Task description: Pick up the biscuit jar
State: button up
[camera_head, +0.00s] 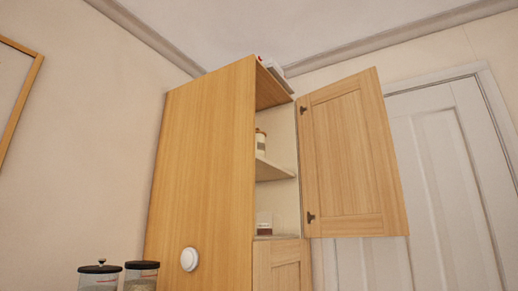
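A pale jar (261,145) with a wood-coloured lid stands on the middle shelf of the tall wooden cabinet, partly hidden by the cabinet's side. Two clear jars with black lids show at the bottom left: one with a knob on its lid (99,269) and one with a flatter lid (141,270). Their lower parts are cut off by the picture's edge. I cannot tell for certain which of these is the biscuit jar. My gripper is not in view.
The cabinet (205,150) has its upper door (352,155) swung open to the right. A small clear container (264,223) stands on a lower shelf. A round white knob or disc (189,259) is on the cabinet's side. A white door (440,180) is behind.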

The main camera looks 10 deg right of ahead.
aim_at(260, 138)
jog(key=i+l, duration=0.2)
jog(key=i+l+u, duration=0.15)
jog(key=l, duration=0.25)
jog(key=i+l, duration=0.2)
jog(key=l, duration=0.15)
jog(key=i+l+u, duration=0.15)
jog(key=l, duration=0.15)
